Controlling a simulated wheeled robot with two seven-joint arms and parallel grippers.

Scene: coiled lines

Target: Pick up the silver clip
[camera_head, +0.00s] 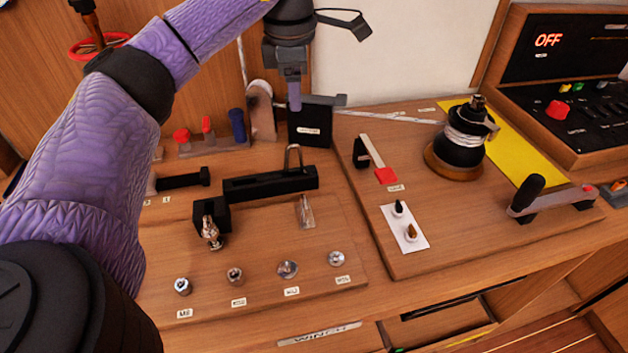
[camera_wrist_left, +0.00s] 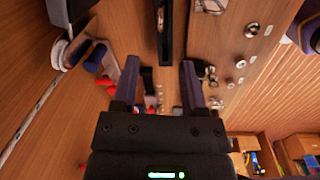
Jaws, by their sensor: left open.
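A small silver piece (camera_head: 306,212), probably the silver clip, stands on the wooden board, right of centre and in front of the long black block. Its shape is hard to make out; it also seems to show at the top edge of the left wrist view (camera_wrist_left: 210,5). My left gripper (camera_head: 294,92) hangs behind the board, above and apart from that piece. In the left wrist view its two fingers (camera_wrist_left: 158,75) are spread with nothing held between them. My right gripper is in neither view.
A long black block (camera_head: 270,184) with a metal loop lies behind the silver piece. A metal fitting (camera_head: 211,232) hangs at a black block to the left. Several metal knobs line the front of the board. A winch drum (camera_head: 462,138) stands at the right.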

